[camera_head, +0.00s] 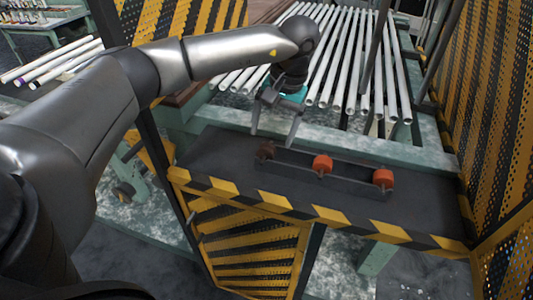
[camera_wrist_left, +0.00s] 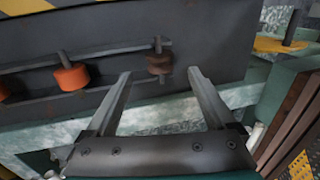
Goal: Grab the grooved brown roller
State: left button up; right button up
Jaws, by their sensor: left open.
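The grooved brown roller (camera_head: 266,150) sits at the left end of a dark rack (camera_head: 340,172) on the dark shelf. In the left wrist view the same roller (camera_wrist_left: 159,63) shows on its short pin, between and just beyond the two fingertips. My left gripper (camera_head: 272,138) is open and empty, with its fingers pointing down at the roller. In the left wrist view the open fingers of my left gripper (camera_wrist_left: 160,73) lie on either side of it; I cannot tell whether they touch it. My right gripper is not in view.
Two orange rollers (camera_head: 322,164) (camera_head: 383,178) sit further right on the same rack. A yellow-and-black striped edge (camera_head: 310,208) runs along the shelf's front. Striped perforated panels (camera_head: 500,110) stand at the right.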

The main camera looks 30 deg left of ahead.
aim_at(269, 145)
pick_arm(q)
jog(key=f, duration=0.2)
jog(key=a+f, duration=0.1)
jog(key=f, duration=0.2)
jog(key=shift+a+f+b, duration=0.1)
jog(key=shift+f+b, duration=0.25)
jog(key=shift+b, duration=0.05)
grip_shut()
dwell(0.4)
